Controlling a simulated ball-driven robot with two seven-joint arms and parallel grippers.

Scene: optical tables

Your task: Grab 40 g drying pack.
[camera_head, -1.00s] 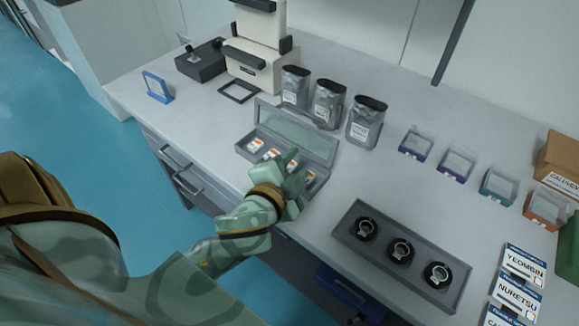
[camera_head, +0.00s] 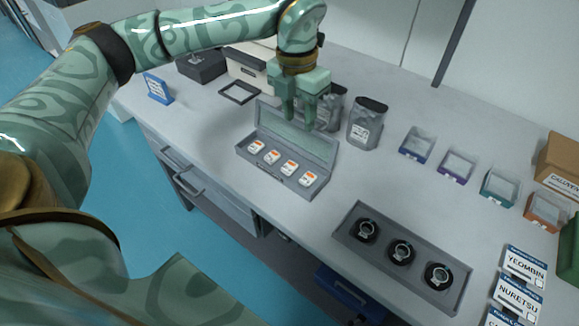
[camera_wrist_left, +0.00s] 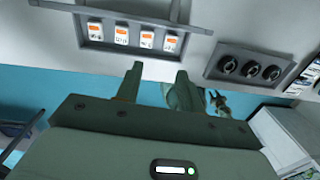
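Several small white packs with orange tops, likely the drying packs, sit in a row in an open grey case (camera_head: 241,151). In the head view they run from the leftmost pack (camera_head: 256,147) to the rightmost pack (camera_head: 308,178). Their printing is too small to read, so I cannot tell which is 40 g. They also show in the wrist view, for example the end pack (camera_wrist_left: 170,43). My left gripper (camera_head: 298,124) is open and empty, pointing down in front of the case's raised lid. In the wrist view its fingers (camera_wrist_left: 155,66) are apart.
Silver pouches (camera_head: 366,124) stand behind the case. A grey tray (camera_head: 385,262) with three black round parts lies to the right. Small coloured bins (camera_head: 416,146) line the back right. A blue sign (camera_head: 158,88) stands at left. Bench is clear between case and tray.

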